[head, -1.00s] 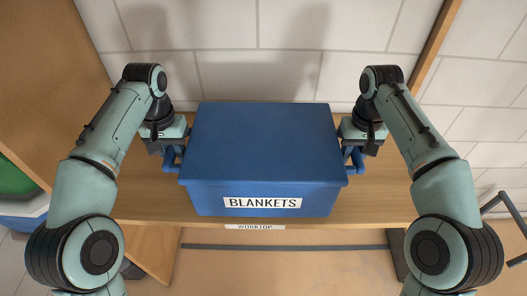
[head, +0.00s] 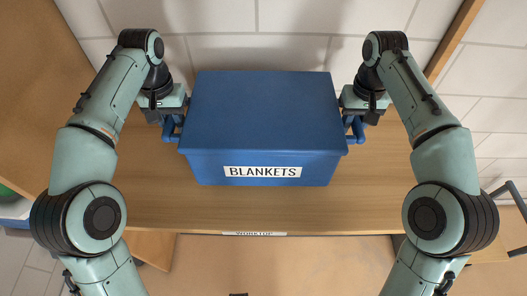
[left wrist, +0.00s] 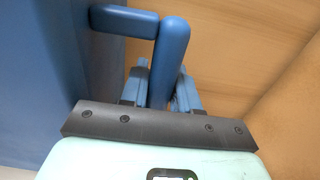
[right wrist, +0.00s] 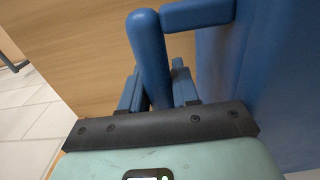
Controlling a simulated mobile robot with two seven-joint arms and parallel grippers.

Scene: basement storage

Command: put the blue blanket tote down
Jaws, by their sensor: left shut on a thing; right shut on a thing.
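The blue blanket tote (head: 262,110) is a lidded box with a white BLANKETS label on its front. It is level over the wooden worktop (head: 262,212), well back from the front edge. I cannot tell whether its base touches the wood. My left gripper (head: 172,128) is shut on the tote's left handle, a blue bar (left wrist: 171,50) in the left wrist view. My right gripper (head: 354,128) is shut on the right handle, a blue bar (right wrist: 149,50) in the right wrist view. The tote's underside is hidden.
A tiled wall (head: 290,20) stands behind the tote. A wooden panel (head: 35,90) rises at the left and a wooden post (head: 458,40) at the back right. Bare worktop shows in front of the tote and at both sides. A dark metal rail (head: 515,200) shows at far right.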

